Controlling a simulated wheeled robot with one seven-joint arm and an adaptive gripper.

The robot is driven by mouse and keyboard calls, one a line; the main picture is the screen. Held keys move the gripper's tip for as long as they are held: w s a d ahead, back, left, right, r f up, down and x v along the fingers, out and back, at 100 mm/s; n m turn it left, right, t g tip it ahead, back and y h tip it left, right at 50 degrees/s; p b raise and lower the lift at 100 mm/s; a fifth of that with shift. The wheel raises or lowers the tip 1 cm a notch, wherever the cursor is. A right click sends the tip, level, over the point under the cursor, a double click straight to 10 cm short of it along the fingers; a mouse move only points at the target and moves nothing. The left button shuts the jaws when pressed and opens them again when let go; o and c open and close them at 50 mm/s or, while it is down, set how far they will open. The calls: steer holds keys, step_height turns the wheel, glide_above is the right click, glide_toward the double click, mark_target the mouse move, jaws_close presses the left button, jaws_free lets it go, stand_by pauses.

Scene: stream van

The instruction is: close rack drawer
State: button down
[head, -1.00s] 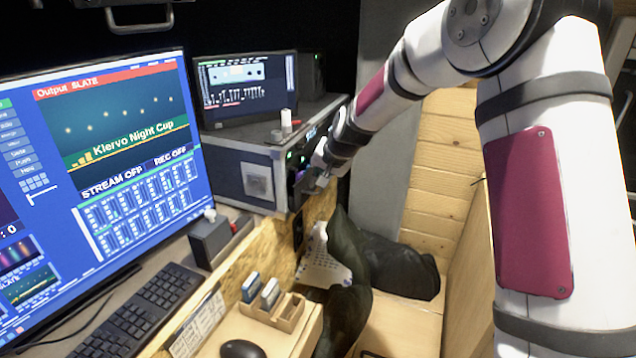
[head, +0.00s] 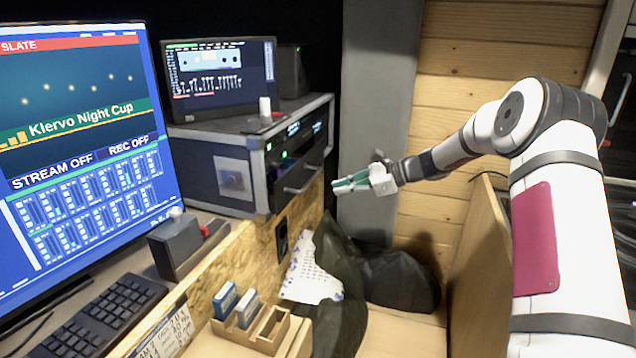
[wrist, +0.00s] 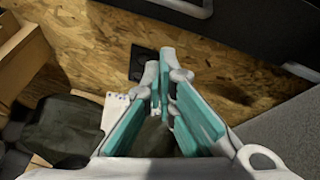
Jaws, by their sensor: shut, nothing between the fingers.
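The rack (head: 222,180) is a black case with metal edges on the left-hand bench. Its drawer (head: 303,172), dark with a bar handle, is low in the front face, below lit units. A dark edge of the rack (wrist: 265,35) shows at the top right there.
Dark bags (head: 398,280) and a white dotted sheet (head: 312,268) lie below my gripper. A wooden panel (head: 484,265) stands at the right, near my arm.

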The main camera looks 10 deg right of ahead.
steer(key=w+d+r+m+t+y+b, duration=0.2)
steer(key=d+m+t+y+b, duration=0.15)
steer(key=d, duration=0.45)
glide_toward(307, 164)
steer(key=w+a+f, duration=0.1)
steer(key=w+a, duration=0.3)
steer(key=w, duration=0.2)
steer(key=shift+f+b, duration=0.3)
steer(key=shift+f, duration=0.05)
steer(key=shift+w+a+m, duration=0.15)
steer(key=shift+a+m, duration=0.05)
steer(key=shift+m, duration=0.05)
steer(key=b+x, duration=0.1)
steer(key=x, duration=0.2)
steer(key=shift+w+a, duration=0.1)
steer(key=shift+a, duration=0.1)
steer(key=shift+w+a, duration=0.2)
steer(key=shift+r, duration=0.1)
